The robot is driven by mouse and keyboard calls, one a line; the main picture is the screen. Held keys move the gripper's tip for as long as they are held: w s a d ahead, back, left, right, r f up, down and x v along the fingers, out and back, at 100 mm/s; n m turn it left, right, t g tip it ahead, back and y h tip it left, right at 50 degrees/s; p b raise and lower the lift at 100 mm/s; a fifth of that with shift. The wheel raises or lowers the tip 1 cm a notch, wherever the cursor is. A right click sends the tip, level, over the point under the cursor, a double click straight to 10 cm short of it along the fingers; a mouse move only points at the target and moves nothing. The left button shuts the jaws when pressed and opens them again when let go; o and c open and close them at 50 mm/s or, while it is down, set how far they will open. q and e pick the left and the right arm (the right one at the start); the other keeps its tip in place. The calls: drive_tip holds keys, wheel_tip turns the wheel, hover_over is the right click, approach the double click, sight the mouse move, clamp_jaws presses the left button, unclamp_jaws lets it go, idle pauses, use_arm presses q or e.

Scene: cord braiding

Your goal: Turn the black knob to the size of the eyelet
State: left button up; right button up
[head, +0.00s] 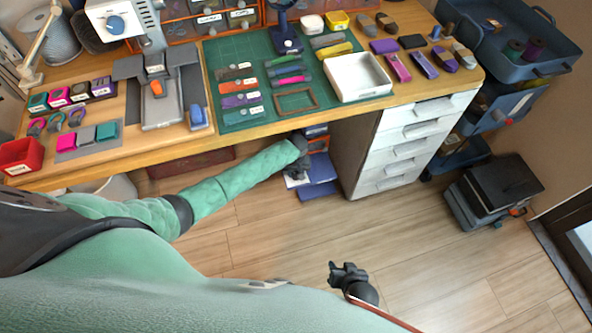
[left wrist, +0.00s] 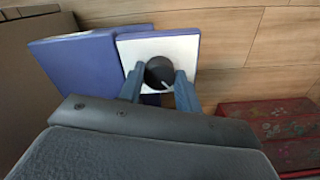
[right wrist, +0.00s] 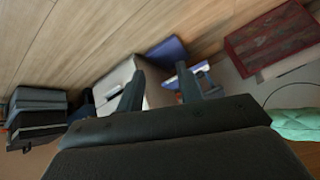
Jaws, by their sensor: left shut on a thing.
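The black knob (left wrist: 159,72) is a dark round knob with a pale pointer line, on the white face of a blue box (left wrist: 190,48) in the left wrist view. My left gripper (left wrist: 160,84) has its two fingers on either side of the knob, shut on it. In the head view my left gripper (head: 299,168) is below the bench edge, partly covering the box's white face (head: 296,182). My right gripper (head: 336,270) is over the open floor, away from the knob. Its fingers stand apart and empty in the right wrist view (right wrist: 160,82). I cannot make out any size marks.
A white drawer unit (head: 410,145) stands right of my left gripper. A second blue box (left wrist: 85,65) adjoins the knob's box. A red patterned box (left wrist: 270,125) lies to the right. The floor around my right gripper is clear.

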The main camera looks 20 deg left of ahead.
use_arm(q)
drive_tip(key=shift+n+p, duration=0.75)
drive_tip(key=shift+n, duration=0.05)
use_arm(e)
wheel_tip(320, 180, up, 8)
drive_tip(key=shift+w+g, duration=0.15)
drive_tip(key=shift+g, duration=0.25)
use_arm(q)
drive_tip(key=o, duration=1)
use_arm(e)
drive_tip(key=shift+f, duration=0.1)
use_arm(q)
drive_tip(key=shift+r, duration=0.1)
wheel_tip(320, 180, up, 8)
drive_tip(key=shift+f+p, duration=0.2)
drive_tip(key=shift+p, duration=0.15)
use_arm(e)
wheel_tip(320, 180, up, 3)
drive_tip(key=shift+r, duration=0.1)
drive_tip(key=shift+d+f+g, duration=0.1)
drive_tip(key=shift+f+g, duration=0.15)
drive_tip(key=shift+g, duration=0.05)
